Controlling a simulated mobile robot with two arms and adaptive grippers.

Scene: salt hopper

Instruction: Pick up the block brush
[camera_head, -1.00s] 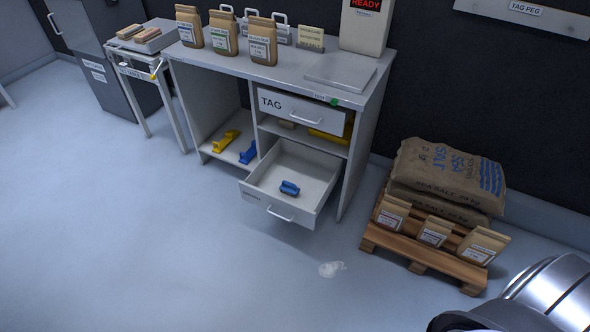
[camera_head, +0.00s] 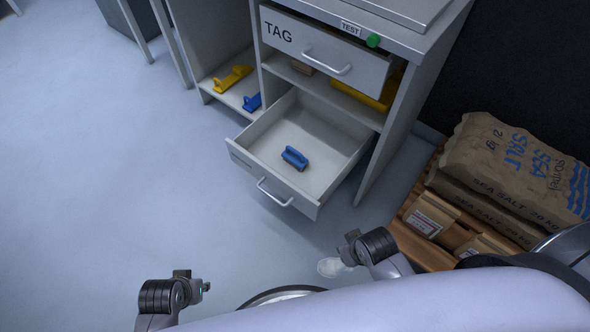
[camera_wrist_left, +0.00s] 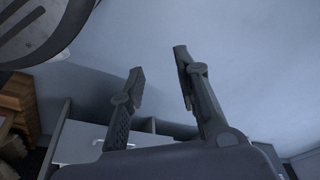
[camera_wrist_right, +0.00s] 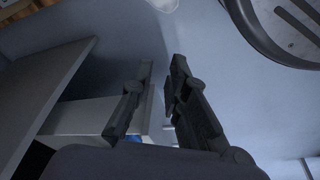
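A small blue block with a raised handle, which looks like the block brush (camera_head: 294,157), lies in the open lower drawer (camera_head: 245,162). A sliver of blue in the right wrist view (camera_wrist_right: 134,139) appears to be the same thing, mostly hidden behind a finger. My right gripper (camera_head: 352,240) is open and empty, in front of the drawer and to its right, apart from the brush. My left gripper (camera_head: 197,287) is open and empty, low over the floor in front of the drawer. Its parted fingers show in the left wrist view (camera_wrist_left: 158,75).
The drawer handle (camera_head: 275,193) sticks out toward me. The TAG drawer (camera_head: 325,50) above is slightly out. Yellow (camera_head: 232,78) and blue (camera_head: 252,102) tools lie on the lower left shelf. A pallet (camera_head: 420,248) with salt sacks (camera_head: 515,165) stands right. The floor at left is clear.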

